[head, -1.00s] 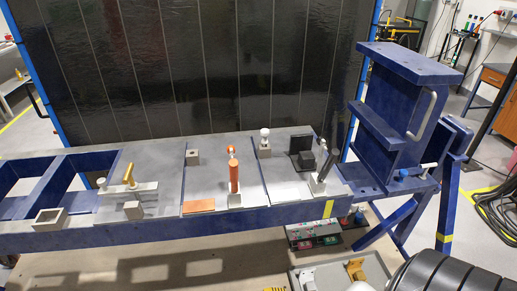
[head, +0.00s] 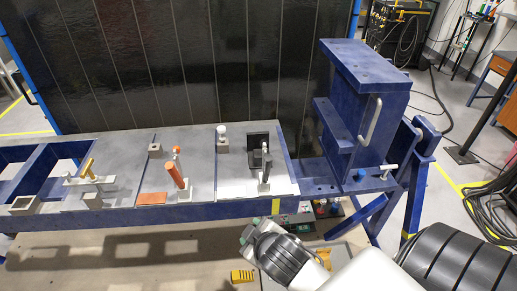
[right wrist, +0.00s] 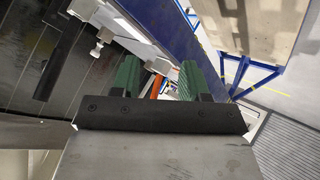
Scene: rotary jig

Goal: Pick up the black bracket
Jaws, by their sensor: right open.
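The black bracket (head: 256,140) stands upright on the right-hand grey plate of the blue bench in the head view. A clamp with a dark handle (head: 267,157) stands in front of it and hides part of it. My right arm comes in from the lower right, in front of the bench and apart from the bracket. In the right wrist view my right gripper (right wrist: 159,82) shows two green fingers spread apart with nothing held between them. My left gripper is in neither current view.
The blue bench (head: 150,213) also carries an orange clamp (head: 175,176), a yellow-handled clamp (head: 90,172) and small grey blocks. A tall blue fixture (head: 360,110) with a metal handle stands right of the bracket. A dark panel (head: 180,65) rises behind the bench.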

